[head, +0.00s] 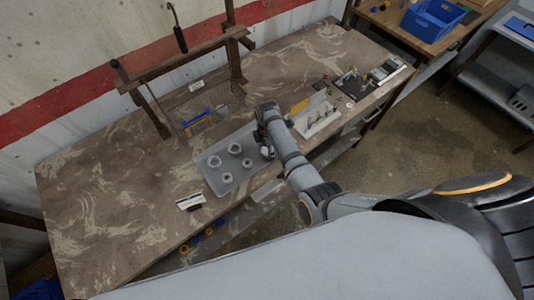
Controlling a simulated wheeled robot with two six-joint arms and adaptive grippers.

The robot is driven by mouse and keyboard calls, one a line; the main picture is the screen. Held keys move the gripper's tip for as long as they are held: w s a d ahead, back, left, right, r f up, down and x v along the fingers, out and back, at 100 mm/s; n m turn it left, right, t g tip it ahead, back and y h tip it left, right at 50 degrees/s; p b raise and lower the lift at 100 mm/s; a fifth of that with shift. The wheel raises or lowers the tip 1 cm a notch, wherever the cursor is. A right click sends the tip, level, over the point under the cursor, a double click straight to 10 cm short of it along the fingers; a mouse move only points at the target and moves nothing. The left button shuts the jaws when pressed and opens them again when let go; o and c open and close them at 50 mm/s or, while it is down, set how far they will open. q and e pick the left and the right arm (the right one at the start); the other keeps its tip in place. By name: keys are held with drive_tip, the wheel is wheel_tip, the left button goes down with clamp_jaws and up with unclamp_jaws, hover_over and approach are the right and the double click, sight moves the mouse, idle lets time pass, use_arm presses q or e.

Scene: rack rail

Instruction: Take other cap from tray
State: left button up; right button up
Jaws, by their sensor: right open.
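A pale grey tray (209,181) lies on the brown marbled table. Several small, round, light caps sit apart in it: a left cap (214,161), a back cap (234,148), a right cap (247,163) and a front cap (227,178). My right gripper (267,151) is open and points down at the tray's right edge, to the right of the back and right caps. My own wrist hides part of that edge, and I cannot tell whether anything lies between the fingers. My left gripper is not in view.
A dark rack frame (180,68) stands behind the tray, with a wire basket (205,118) under it. A white bin (318,119) is to the right. A small black-and-white item (191,202) lies front left. The table's left part is clear.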

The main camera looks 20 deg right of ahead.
drive_tip(key=c, duration=0.8)
drive_tip(key=shift+r, duration=0.1)
drive_tip(key=shift+r, duration=0.1)
